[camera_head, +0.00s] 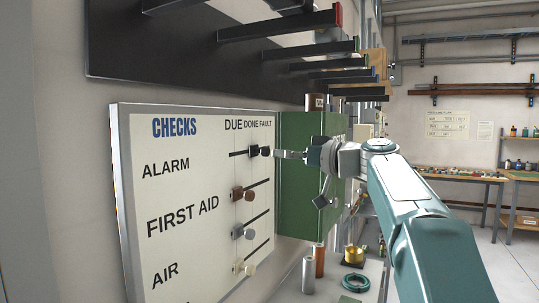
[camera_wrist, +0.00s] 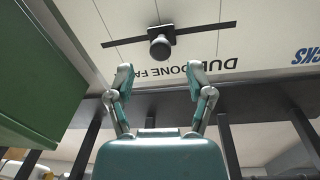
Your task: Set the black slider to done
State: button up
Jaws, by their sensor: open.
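The white CHECKS board (camera_head: 185,185) has a black slider (camera_head: 254,151) on the top ALARM row. Its round knob also shows in the wrist view (camera_wrist: 160,47). The slider sits near the middle of its slot, roughly below DONE; its exact alignment is hard to tell. My gripper (camera_head: 285,154) is just right of the knob in the head view. In the wrist view my gripper (camera_wrist: 160,76) has its two fingers spread, with the knob ahead of the gap between them. Nothing is held, and the fingers look apart from the knob.
A brown slider (camera_head: 243,193), a grey slider (camera_head: 242,232) and a pale slider (camera_head: 244,268) lie below. A green box (camera_head: 300,190) stands right beside the board. A dark rack with arms (camera_head: 200,50) overhangs. A bench (camera_head: 330,285) holds cylinders and a ring.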

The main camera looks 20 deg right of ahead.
jog(key=v, duration=0.7)
jog(key=shift+f, duration=0.1)
jog(key=s+a+f+m+g+h, duration=0.25)
jog(key=s+a+f, duration=0.25)
jog(key=a+f, duration=0.3)
jog(key=s+a+f+m+g+h, duration=0.25)
jog(key=s+a+f, duration=0.25)
jog(key=f, duration=0.5)
jog(key=s+f+h, duration=0.1)
jog(key=s+f, duration=0.2)
jog(key=s+a+f+g+h, duration=0.1)
jog(key=s+f, duration=0.1)
jog(key=f, duration=0.1)
jog(key=s+f+m+g+h, duration=0.1)
jog(key=s+f, duration=0.2)
jog(key=f, duration=0.1)
jog(key=shift+s+a+h, duration=0.3)
jog(key=shift+h, duration=0.1)
jog(key=s+d+f+g+h, duration=0.1)
jog(key=s+f+h, duration=0.2)
jog(key=s+f, duration=0.4)
jog(key=shift+s+d+f, duration=0.15)
jog(key=shift+d+f, duration=0.2)
jog(key=shift+f, duration=0.45)
